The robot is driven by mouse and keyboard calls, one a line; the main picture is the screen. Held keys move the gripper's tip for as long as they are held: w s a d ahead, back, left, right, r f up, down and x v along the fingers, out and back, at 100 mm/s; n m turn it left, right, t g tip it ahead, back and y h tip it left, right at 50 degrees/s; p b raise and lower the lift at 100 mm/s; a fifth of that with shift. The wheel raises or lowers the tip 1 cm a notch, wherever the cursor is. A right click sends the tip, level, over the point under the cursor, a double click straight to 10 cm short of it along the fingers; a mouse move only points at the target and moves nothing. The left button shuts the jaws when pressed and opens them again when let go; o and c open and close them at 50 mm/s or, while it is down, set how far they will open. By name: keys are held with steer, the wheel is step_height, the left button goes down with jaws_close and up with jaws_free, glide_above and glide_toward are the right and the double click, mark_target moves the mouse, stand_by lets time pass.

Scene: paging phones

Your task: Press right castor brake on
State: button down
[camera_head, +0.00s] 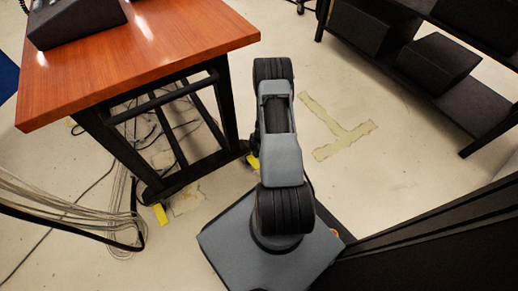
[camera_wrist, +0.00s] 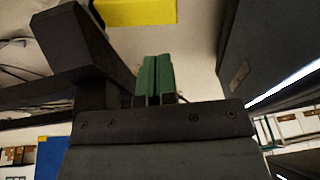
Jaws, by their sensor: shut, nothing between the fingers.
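A wooden-topped table (camera_head: 150,45) on a black wheeled frame stands at the left in the head view. Two yellow brake pedals sit low at its feet: the left castor brake (camera_head: 160,214) and the right castor brake (camera_head: 253,162), partly hidden by my arm. A yellow pedal (camera_wrist: 135,11) also shows at the top edge of the wrist view, cut off by the frame; it looks like the right one. My gripper (camera_wrist: 155,60) has its green fingers together and empty, apart from the pedal in the picture. My arm hides the gripper in the head view.
Loose cables (camera_head: 75,210) hang and lie on the floor at the left. A dark phone (camera_head: 75,18) sits on the table. A black shelf (camera_head: 465,100) with dark boxes stands at the right. The floor between the table and shelf is clear, with tape marks (camera_head: 340,135).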

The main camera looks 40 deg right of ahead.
steer(key=b, duration=0.2)
glide_above(256, 167)
steer(key=d, duration=0.1)
steer(key=f, duration=0.2)
steer(key=w+f, duration=0.1)
steer(key=f, duration=0.1)
steer(key=shift+d+f, duration=0.1)
steer(key=shift+f, duration=0.1)
steer(key=shift+s+f, duration=0.3)
steer(key=shift+f, duration=0.6)
steer(key=shift+b, duration=0.3)
